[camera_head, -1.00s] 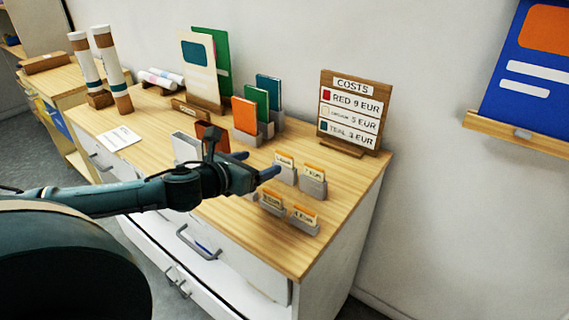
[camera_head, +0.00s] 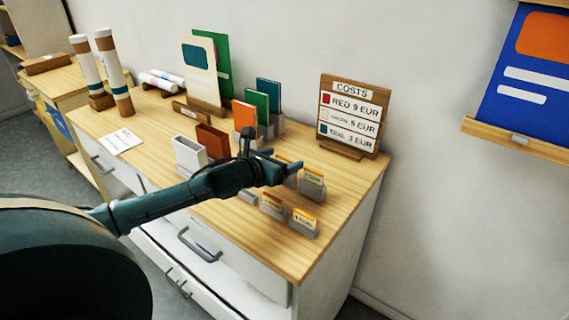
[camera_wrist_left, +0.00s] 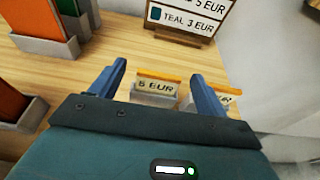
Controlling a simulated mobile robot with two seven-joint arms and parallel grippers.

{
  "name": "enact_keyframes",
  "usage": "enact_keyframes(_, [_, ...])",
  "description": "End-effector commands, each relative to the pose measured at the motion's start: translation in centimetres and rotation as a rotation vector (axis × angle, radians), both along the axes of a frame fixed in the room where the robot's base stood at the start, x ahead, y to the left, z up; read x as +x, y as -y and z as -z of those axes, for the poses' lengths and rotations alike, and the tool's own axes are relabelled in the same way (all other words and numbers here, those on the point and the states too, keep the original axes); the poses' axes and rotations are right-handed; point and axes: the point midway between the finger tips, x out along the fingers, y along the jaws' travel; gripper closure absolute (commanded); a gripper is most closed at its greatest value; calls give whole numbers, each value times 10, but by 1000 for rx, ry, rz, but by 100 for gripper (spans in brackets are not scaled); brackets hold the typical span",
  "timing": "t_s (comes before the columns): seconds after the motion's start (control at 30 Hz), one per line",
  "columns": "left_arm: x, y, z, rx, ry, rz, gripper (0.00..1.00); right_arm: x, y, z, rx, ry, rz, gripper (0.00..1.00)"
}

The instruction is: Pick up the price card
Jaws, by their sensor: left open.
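Several small price cards with orange top edges stand in grey holders on the wooden counter. One card reading 5 EUR (camera_wrist_left: 156,87) is in its holder (camera_wrist_left: 154,99) in the left wrist view, ahead of my fingers and between them in the picture. A second card (camera_wrist_left: 224,98) is partly hidden behind the right finger. In the head view, a right-rear card (camera_head: 313,174) and two front cards (camera_head: 271,201) (camera_head: 304,219) show. My left gripper (camera_head: 282,162) is open and empty above the rear cards, partly hiding one; its fingers also show in the wrist view (camera_wrist_left: 158,78).
A wooden COSTS board (camera_head: 350,115) stands behind the cards. Coloured cards in grey stands (camera_head: 270,97) and a white box (camera_head: 188,153) are left of them. The counter (camera_head: 345,195) is bare towards its right edge. A wall shelf (camera_head: 520,133) is at right.

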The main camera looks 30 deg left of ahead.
Motion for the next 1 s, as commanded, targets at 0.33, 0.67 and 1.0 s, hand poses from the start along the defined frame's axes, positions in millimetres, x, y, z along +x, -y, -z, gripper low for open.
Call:
enact_keyframes(0.33, [2,1,1,1,0,1,31,0,-1,0,3,-1,4,7])
enact_keyframes(0.67, [2,0,1,1,0,1,58,-2,-4,0,7,-5,-1,7])
enact_keyframes(1.0, [2,0,1,1,0,0,72,-4,-4,1,8,-8,-2,7])
